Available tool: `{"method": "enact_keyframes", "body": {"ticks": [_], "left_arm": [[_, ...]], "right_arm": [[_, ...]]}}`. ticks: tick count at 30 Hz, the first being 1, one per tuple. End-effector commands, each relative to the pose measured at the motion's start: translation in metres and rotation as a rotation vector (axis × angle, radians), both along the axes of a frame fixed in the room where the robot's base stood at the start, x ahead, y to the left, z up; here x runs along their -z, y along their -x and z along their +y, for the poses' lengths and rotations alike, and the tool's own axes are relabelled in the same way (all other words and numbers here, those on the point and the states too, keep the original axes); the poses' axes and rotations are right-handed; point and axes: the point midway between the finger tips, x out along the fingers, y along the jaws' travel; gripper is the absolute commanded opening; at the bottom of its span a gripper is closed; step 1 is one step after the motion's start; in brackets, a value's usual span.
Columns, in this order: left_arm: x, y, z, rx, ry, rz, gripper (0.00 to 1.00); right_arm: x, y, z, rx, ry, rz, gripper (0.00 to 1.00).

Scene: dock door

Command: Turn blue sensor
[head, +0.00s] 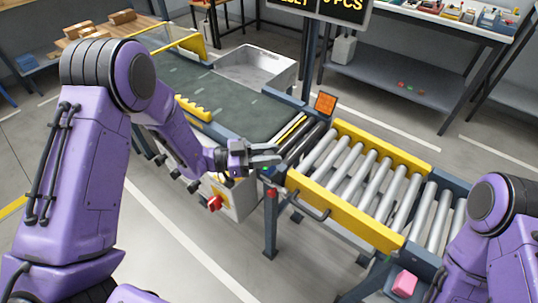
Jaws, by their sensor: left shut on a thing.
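My left gripper (268,153) reaches in from the left to the side rail where the dark belt meets the roller section.
The belt conveyor (235,98) runs to the upper left. The roller section (365,180) with yellow side guards lies to the right. An orange panel (326,102) stands behind. Below are a box with a red knob (214,203) and a red-topped post (271,215).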

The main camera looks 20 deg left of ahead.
Motion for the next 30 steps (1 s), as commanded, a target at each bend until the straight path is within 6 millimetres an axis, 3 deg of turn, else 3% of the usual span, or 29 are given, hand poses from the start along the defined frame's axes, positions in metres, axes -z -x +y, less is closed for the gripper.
{"method": "enact_keyframes", "body": {"ticks": [1, 2, 3, 14, 24, 30], "left_arm": [[-0.001, 0.0, 0.0, -0.001, 0.0, -0.001, 0.01], [-0.001, 0.0, 0.0, -0.001, 0.0, -0.001, 0.41], [-0.001, 0.0, 0.0, -0.002, 0.0, -0.001, 0.54], [0.001, 0.002, 0.006, -0.004, 0.0, -0.001, 0.54], [0.001, 0.034, 0.074, -0.006, 0.004, -0.002, 0.54], [0.0, 0.043, 0.094, -0.003, 0.001, -0.002, 0.54]], "right_arm": [[0.0, 0.0, 0.0, 0.0, 0.0, 0.0, 0.67], [0.0, 0.0, 0.0, 0.0, 0.0, 0.0, 0.67], [0.0, 0.0, 0.0, 0.0, 0.0, 0.0, 0.67], [0.002, 0.0, 0.0, 0.0, 0.0, 0.0, 0.67], [0.019, 0.0, 0.0, 0.0, 0.0, 0.0, 0.67], [0.021, 0.0, 0.0, 0.0, 0.0, 0.0, 0.67]]}}
